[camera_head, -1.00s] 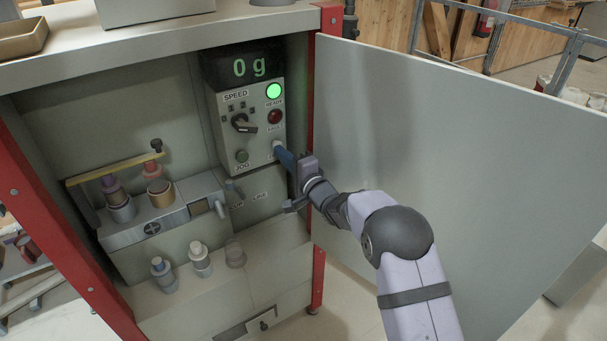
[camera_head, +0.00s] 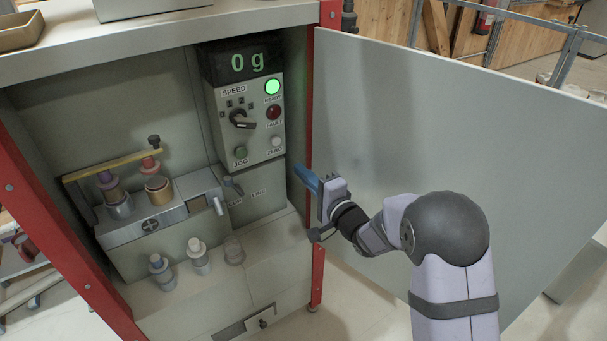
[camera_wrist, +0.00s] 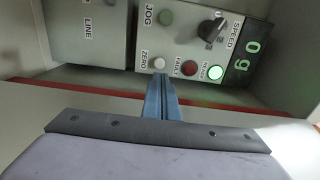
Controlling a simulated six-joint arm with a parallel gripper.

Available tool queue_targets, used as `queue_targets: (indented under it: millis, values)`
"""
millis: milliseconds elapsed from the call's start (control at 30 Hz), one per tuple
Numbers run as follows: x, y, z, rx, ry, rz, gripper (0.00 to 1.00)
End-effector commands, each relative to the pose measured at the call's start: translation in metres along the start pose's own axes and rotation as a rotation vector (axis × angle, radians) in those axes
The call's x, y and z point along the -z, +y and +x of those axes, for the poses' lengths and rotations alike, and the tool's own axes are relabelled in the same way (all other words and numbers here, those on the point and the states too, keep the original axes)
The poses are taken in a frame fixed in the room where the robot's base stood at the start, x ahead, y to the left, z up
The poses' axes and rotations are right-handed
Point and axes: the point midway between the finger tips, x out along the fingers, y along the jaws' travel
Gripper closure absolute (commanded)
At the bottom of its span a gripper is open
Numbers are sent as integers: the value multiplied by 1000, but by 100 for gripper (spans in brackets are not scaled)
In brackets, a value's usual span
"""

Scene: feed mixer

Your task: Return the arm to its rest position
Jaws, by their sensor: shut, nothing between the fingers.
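My gripper (camera_head: 307,179) is shut and empty, its blue fingers together, in front of the right edge of the open cabinet. In the wrist view the blue fingers (camera_wrist: 161,98) point towards the control panel (camera_wrist: 185,35), apart from it. The panel also shows in the head view (camera_head: 259,151), with the speed knob (camera_head: 242,119), green jog button (camera_head: 240,152), white zero button (camera_head: 276,141), red fault lamp (camera_head: 273,112) and lit green ready lamp (camera_head: 272,87). The display (camera_head: 246,62) reads 0 g.
The open cabinet door (camera_head: 420,110) stands right of and behind my arm. A red cabinet post (camera_head: 317,270) is close to my gripper. Inside are a bracket with a yellow bar (camera_head: 105,168) and several small cylinders on the lower ledge (camera_head: 200,285).

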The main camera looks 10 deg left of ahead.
Motion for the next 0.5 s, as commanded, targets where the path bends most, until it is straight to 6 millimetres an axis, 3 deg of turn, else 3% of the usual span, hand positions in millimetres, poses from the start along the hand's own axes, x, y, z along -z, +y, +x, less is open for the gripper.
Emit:
queue_targets:
  millis: [500]
  values:
    - [0,5,-1,-12,4,-8,100]
